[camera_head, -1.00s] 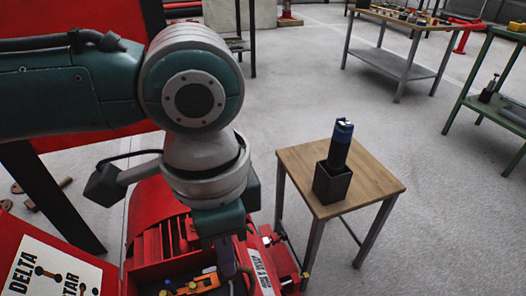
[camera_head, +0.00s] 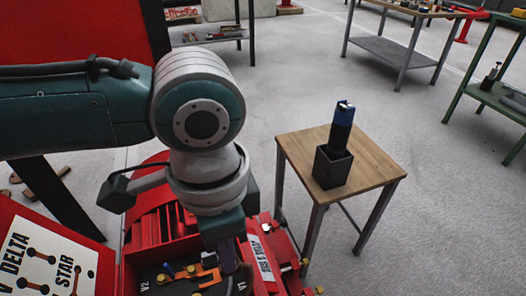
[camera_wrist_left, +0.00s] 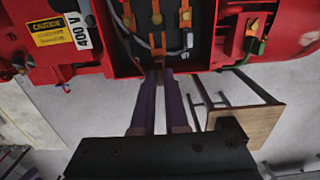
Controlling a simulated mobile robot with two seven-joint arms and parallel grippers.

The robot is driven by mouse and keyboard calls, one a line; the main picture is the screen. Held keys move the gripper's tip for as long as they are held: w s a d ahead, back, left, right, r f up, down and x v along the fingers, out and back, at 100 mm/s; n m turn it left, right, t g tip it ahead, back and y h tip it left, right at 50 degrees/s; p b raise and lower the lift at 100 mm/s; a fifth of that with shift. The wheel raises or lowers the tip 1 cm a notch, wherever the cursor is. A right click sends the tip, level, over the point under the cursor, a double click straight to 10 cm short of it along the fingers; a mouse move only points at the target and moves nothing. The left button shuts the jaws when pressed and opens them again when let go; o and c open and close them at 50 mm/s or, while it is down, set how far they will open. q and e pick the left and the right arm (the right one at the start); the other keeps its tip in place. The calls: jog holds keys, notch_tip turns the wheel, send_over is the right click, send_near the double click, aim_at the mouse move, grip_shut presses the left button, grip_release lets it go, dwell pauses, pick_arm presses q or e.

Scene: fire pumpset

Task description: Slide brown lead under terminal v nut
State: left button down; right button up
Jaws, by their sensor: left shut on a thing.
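My left gripper (camera_head: 231,270) reaches down into the open red terminal box (camera_head: 150,255), right of the orange links (camera_head: 205,276). In the left wrist view its purple fingers (camera_wrist_left: 160,80) close together at the box's near wall. A thin brown piece, apparently the brown lead (camera_wrist_left: 160,72), shows between the fingertips; its end is hard to make out. Orange terminal links (camera_wrist_left: 156,18) with nuts stand on the dark board beyond the fingertips. My right gripper is not in view.
A delta/star diagram panel (camera_head: 45,255) stands left of the box. A small wooden table (camera_head: 372,165) with a dark holder (camera_head: 331,169) and blue-topped tool is to the right. A grey cable (camera_wrist_left: 150,45) loops inside the box. Open floor lies beyond.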

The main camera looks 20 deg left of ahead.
pick_arm(q)
jog(key=shift+f+b, duration=1.7)
jog(key=shift+f, duration=1.4)
jog(key=shift+f, duration=0.15)
jog(key=shift+s+a+p, duration=0.75)
jog(key=shift+a+p, duration=0.35)
jog(key=shift+p, duration=0.15)
jog(key=c, duration=0.5)
grip_release()
jog(key=shift+c, duration=0.2)
notch_tip(320, 180, up, 9)
jog(key=p, duration=0.9)
jog(key=shift+p, duration=0.35)
